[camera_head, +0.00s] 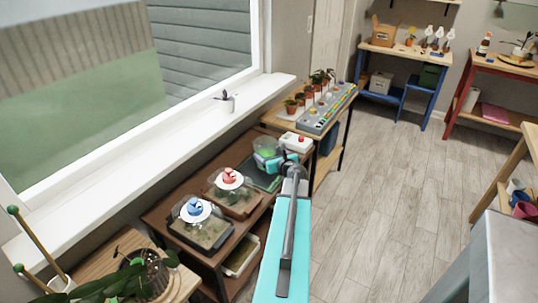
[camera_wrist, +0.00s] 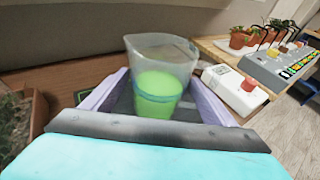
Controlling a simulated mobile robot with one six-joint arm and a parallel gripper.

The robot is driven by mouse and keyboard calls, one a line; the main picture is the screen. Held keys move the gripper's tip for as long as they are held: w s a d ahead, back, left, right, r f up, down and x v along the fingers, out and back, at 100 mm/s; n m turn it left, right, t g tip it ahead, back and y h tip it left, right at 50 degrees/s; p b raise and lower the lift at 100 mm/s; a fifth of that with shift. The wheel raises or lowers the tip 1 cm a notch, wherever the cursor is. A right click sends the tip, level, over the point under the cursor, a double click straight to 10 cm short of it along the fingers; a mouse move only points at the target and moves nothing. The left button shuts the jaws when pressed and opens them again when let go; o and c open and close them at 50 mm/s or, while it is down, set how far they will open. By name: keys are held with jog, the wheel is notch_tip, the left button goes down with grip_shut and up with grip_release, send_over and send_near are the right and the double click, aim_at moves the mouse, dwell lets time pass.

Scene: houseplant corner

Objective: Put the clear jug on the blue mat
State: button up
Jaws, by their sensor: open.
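The clear jug (camera_wrist: 163,55) stands upright between the fingers of my open gripper (camera_wrist: 155,98) in the wrist view. It has green liquid in its lower part and a teal band around it. It is small in the head view (camera_head: 265,153), at the right end of the brown shelf, just left of my gripper (camera_head: 279,164). Whether the fingers touch the jug I cannot tell. A dark green flat surface (camera_head: 263,178) shows in front of the jug in the head view. I cannot make out a blue mat for certain.
A white box with a red button (camera_wrist: 238,92) stands close right of the jug. Beyond it are potted plants (camera_wrist: 252,36) and a grey panel with coloured buttons (camera_head: 330,108). Two covered trays (camera_head: 202,226) (camera_head: 234,195) stand left along the shelf. The wooden floor (camera_head: 385,190) is clear at right.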

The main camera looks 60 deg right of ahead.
jog(key=shift+x, duration=1.5)
jog(key=shift+r, duration=0.1)
jog(key=c, duration=1.3)
jog(key=shift+r, duration=0.1)
jog(key=shift+r, duration=4.9)
